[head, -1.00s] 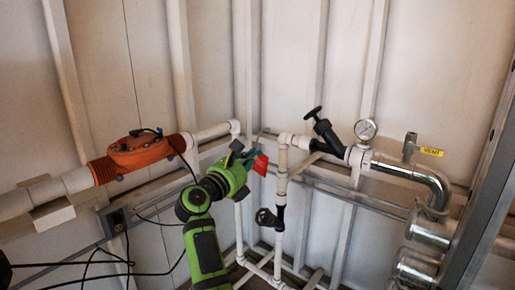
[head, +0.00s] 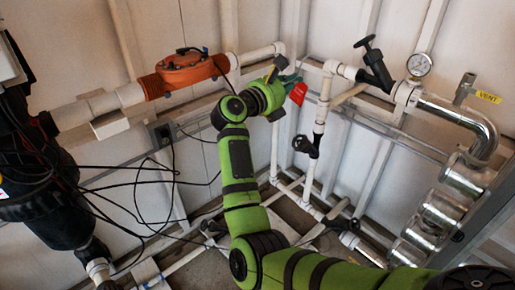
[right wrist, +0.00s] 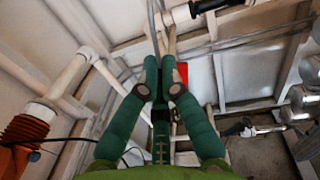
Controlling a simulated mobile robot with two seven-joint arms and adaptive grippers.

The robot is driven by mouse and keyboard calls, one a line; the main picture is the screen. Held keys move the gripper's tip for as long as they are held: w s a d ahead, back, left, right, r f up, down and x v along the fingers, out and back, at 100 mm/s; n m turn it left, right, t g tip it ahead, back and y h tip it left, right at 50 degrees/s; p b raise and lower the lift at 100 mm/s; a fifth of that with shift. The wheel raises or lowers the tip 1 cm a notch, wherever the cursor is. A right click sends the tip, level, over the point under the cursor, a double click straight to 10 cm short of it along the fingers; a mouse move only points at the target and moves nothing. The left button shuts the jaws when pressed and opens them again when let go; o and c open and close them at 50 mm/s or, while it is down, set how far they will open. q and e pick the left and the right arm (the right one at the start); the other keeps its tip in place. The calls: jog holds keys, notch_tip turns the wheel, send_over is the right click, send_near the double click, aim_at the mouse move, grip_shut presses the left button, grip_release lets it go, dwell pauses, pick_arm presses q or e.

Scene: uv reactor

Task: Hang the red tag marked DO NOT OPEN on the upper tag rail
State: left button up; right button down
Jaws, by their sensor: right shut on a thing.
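The red tag (head: 299,93) hangs at the tip of my right gripper (head: 287,80), in front of the wall corner, left of the white upright pipe. In the right wrist view, the right gripper's green fingers (right wrist: 160,62) meet at their tips, shut on the tag. A red part of the tag (right wrist: 183,72) shows just right of the fingertips. Its lettering cannot be read. A thin grey rail (head: 395,142) runs along the right wall behind the pipes; I cannot tell whether it is the upper tag rail. My left gripper is not in view.
White pipes (head: 324,103) with a black-handled valve (head: 369,58) stand close right of the gripper. A gauge (head: 419,64) and metal pipe (head: 455,112) are further right. An orange reactor housing (head: 186,72) is at left. Black cables (head: 130,185) hang below it.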

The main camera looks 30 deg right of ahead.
jog(key=s+a+f+n+t+y, duration=0.35)
jog(key=s+f+n+t, duration=0.2)
jog(key=f, duration=0.45)
jog(key=s+a+f+n+t+y, duration=0.3)
jog(key=s+a+y, duration=0.3)
jog(key=s+a, duration=0.2)
jog(key=s+a+f+n+t+y, duration=0.3)
jog(key=s+a+y, duration=0.4)
jog(key=a, duration=0.3)
jog(key=s+f+n, duration=0.1)
jog(key=n, duration=0.1)
jog(key=shift+n, duration=0.35)
